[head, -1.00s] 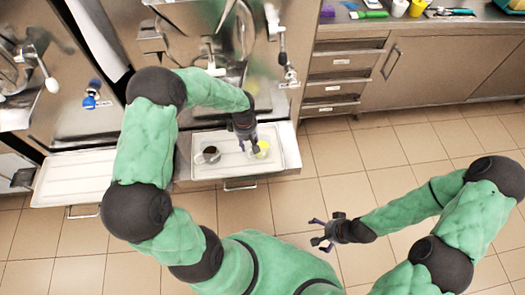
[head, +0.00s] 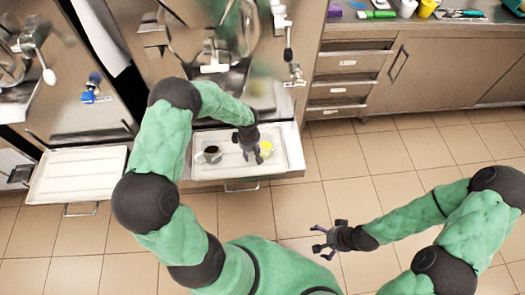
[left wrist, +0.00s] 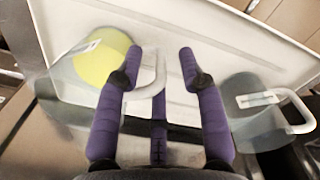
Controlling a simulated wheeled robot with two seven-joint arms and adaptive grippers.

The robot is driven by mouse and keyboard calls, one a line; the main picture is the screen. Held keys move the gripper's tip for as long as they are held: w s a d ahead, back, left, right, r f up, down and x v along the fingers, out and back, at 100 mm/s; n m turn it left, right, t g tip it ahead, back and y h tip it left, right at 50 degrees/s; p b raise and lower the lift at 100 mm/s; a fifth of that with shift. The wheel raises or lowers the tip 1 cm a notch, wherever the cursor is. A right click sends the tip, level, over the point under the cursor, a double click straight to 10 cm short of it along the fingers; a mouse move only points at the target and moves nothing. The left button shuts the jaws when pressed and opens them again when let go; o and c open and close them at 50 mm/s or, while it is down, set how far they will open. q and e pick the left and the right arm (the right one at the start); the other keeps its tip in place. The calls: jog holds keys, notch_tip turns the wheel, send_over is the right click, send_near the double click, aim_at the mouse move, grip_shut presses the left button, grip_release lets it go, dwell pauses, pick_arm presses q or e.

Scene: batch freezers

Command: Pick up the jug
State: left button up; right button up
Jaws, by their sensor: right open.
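Two clear jugs stand in the white tray (head: 228,172) in front of the middle machine. The jug with yellow contents (head: 266,149) is on the right, and the jug with dark contents (head: 211,154) is on the left. My left gripper (head: 252,157) is between them, close beside the yellow one. In the left wrist view its purple fingers (left wrist: 162,60) are apart, with the yellow jug (left wrist: 85,72) at left. That jug's handle lies by the left finger; I cannot tell whether they touch. The other jug (left wrist: 258,115) is at right. My right gripper (head: 324,243) is open and empty above the floor.
An empty white tray (head: 75,175) juts out at left. Steel machines with levers and spouts (head: 215,67) stand behind the jugs. A steel counter (head: 430,60) with drawers and small items is at back right. The tiled floor (head: 330,165) is clear.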

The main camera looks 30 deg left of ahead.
pick_arm(q)
jog(key=shift+f, duration=0.45)
grip_shut()
jog(key=shift+r, duration=0.2)
jog(key=shift+r+p, duration=0.9)
jog(key=shift+r, duration=0.55)
jog(key=s+d+r+p, duration=0.4)
jog(key=s+r, duration=0.5)
jog(key=s, duration=0.4)
jog(key=shift+d+r, duration=0.4)
jog(key=shift+d, duration=0.15)
